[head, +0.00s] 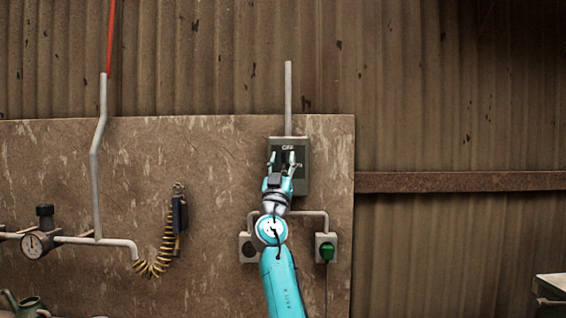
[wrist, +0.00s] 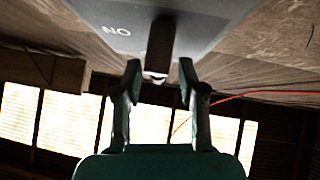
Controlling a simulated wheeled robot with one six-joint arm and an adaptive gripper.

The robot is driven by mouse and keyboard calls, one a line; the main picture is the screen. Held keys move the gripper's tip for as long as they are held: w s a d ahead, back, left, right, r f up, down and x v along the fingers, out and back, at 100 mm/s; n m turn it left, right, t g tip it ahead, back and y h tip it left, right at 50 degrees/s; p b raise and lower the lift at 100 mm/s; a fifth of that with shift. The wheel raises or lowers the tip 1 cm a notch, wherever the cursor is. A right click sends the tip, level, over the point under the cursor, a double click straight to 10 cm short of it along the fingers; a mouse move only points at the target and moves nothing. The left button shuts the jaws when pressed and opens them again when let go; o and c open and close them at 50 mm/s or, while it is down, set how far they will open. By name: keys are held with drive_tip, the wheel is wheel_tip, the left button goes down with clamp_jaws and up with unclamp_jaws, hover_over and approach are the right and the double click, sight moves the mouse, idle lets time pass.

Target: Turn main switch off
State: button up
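The main switch is a grey box (head: 303,150) on the brown wall panel, with an OFF label at its top in the head view. In the wrist view its face (wrist: 100,22) shows an ON label upside down. A dark lever (wrist: 161,45) stands out from the box; I cannot tell for sure which way it is set. My gripper (head: 281,158) is in front of the box and hides part of it. In the wrist view my gripper (wrist: 159,68) is open, with the lever's end between the fingertips and a visible gap on each side.
Below the box are a black-button box (head: 248,247) on the left and a green-button box (head: 326,248) on the right. A coiled yellow hose (head: 155,265) and a pressure gauge (head: 34,244) are further left. A rusty beam (head: 460,181) runs right of the panel.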

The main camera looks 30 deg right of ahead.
drive_tip(key=v, duration=1.2)
idle(0.4)
